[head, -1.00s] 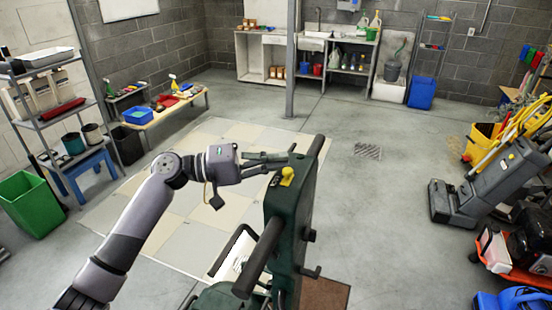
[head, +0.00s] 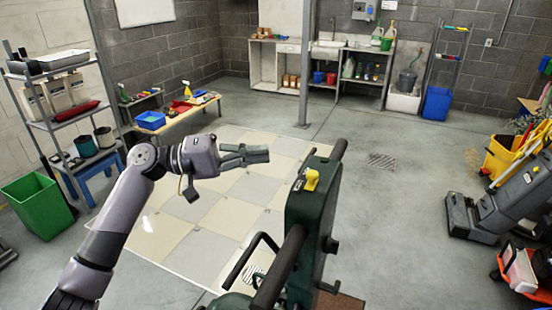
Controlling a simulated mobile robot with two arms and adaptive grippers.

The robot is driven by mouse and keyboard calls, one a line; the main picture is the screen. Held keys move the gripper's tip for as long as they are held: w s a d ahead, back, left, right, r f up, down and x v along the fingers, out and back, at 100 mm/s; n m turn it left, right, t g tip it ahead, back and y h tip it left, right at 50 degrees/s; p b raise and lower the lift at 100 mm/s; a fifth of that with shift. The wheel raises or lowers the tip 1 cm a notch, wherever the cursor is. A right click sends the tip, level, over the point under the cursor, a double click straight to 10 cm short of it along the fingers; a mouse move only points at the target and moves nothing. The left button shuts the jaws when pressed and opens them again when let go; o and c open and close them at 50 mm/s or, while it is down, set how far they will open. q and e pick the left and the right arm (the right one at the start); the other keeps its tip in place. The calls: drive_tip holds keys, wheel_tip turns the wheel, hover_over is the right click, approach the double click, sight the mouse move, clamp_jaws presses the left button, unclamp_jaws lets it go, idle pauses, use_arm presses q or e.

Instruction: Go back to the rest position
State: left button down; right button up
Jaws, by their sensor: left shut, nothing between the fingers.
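My left gripper (head: 260,154) is in the middle of the head view, raised over the tiled floor patch. It is shut and empty. It is apart from the dark green floor machine (head: 320,205), to the left of its top panel. A yellow knob (head: 312,180) sits on that panel, with a gap between it and my fingertips. My right gripper does not show.
The machine's black handles (head: 278,270) stick out close in front. A green bin (head: 38,205) and a shelf rack (head: 62,120) stand at the left. A yellow mop bucket (head: 500,158) and other machines stand at the right. Mid-floor beyond is largely clear.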

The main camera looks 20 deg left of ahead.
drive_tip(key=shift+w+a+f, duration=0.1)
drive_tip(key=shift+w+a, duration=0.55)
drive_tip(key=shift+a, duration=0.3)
